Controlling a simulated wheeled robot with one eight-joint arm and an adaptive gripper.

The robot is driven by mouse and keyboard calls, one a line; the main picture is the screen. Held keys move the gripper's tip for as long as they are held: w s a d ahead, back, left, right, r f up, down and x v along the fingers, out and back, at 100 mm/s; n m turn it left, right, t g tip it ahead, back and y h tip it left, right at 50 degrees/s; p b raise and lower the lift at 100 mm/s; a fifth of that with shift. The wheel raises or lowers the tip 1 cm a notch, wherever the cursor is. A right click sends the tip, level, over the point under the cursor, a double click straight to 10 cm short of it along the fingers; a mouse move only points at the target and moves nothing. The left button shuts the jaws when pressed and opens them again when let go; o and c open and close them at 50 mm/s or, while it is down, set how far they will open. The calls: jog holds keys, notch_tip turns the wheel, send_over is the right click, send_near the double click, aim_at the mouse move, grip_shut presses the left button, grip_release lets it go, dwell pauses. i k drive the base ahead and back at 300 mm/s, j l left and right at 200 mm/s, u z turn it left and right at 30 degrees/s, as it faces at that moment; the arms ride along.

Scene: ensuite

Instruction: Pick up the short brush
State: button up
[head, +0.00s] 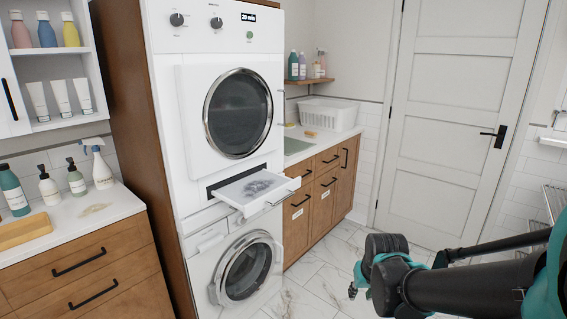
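I cannot make out a short brush for certain. A small tan object (311,134) lies on the far counter in front of the white basket; it is too small to tell whether it is a brush. My gripper (356,285) is at the lower right, dark with teal parts, above the floor and in front of the far cabinets. It is well apart from both counters. My own arm hides part of it, and its finger opening is not clear. Nothing is visibly held.
A pull-out tray (237,196) with grey lint juts out between the dryer (236,112) and the washer (246,272). A white basket (328,114) stands on the far counter. The tiled floor (325,262) is clear.

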aim_at(307, 133)
jog(key=i+l+u, duration=0.1)
jog(key=i+l, duration=0.15)
jog(key=i, duration=0.25)
jog(key=i+l+u, duration=0.15)
jog(key=i+l, duration=0.2)
jog(key=i, duration=0.2)
